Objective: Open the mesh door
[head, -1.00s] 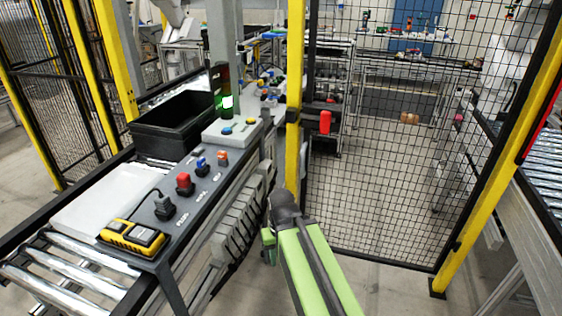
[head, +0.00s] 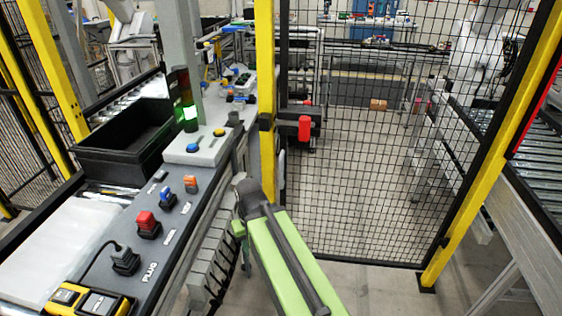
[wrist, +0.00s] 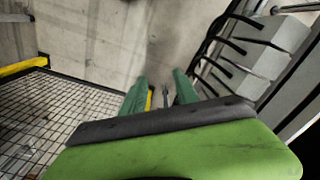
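The mesh door (head: 370,190) is a black wire panel beside a yellow post (head: 265,100), and it looks closed. A red handle (head: 304,128) on a dark latch sits at its left edge. My gripper (wrist: 160,88) has its two green fingers apart with nothing held between them. In the head view, my green arm reaches up from the bottom, its end low and left of the door, below the handle and beside the console. The fingers are mostly hidden there. In the wrist view, mesh (wrist: 60,115) shows at left, apart from the fingers; the handle is not visible.
A control console (head: 150,240) with red, blue and orange switches stands close on the left. Behind it are a black bin (head: 125,150) and a green-lit signal tower (head: 187,108). A roller conveyor (head: 540,180) stands at right. Floor (head: 370,285) before the door is clear.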

